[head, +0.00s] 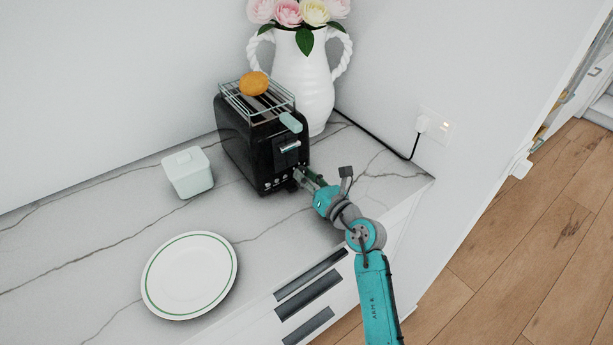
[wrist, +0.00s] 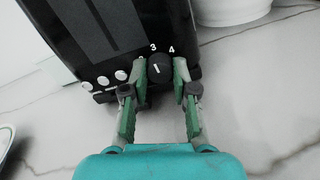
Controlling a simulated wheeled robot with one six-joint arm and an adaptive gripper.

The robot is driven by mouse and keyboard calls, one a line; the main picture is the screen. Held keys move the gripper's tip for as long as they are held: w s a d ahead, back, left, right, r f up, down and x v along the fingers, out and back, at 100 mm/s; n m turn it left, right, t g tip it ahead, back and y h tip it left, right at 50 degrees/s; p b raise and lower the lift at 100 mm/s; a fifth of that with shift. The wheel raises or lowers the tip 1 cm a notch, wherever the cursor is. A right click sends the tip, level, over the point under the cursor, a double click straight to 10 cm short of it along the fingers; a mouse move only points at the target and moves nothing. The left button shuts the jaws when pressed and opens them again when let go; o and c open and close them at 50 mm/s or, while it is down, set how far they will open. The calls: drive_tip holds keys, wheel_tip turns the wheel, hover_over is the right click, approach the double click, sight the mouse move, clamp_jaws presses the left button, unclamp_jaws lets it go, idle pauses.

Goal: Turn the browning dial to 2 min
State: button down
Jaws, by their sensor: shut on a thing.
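The black toaster (head: 253,140) stands on the counter with a wire rack and an orange-brown bun (head: 254,83) on top. In the wrist view the round black browning dial (wrist: 157,69) is on the toaster's lower front, with a white pointer mark and the numbers 3 and 4 showing above it. Other numbers are hidden or unreadable. My gripper (wrist: 160,78) is shut on the dial, one finger on each side. In the head view my gripper (head: 299,176) reaches the toaster's lower right front and covers the dial.
Several round buttons (wrist: 104,80) sit left of the dial. A white vase (head: 305,85) with flowers stands behind the toaster. A pale lidded box (head: 187,172) and a green-rimmed plate (head: 190,276) are to the left. A black cord runs to the wall outlet (head: 424,124).

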drive_tip(key=n, duration=0.5)
drive_tip(key=shift+n, duration=2.5)
drive_tip(key=c, duration=0.9)
unclamp_jaws()
drive_tip(key=v, duration=1.2)
drive_tip(key=shift+f, duration=0.1)
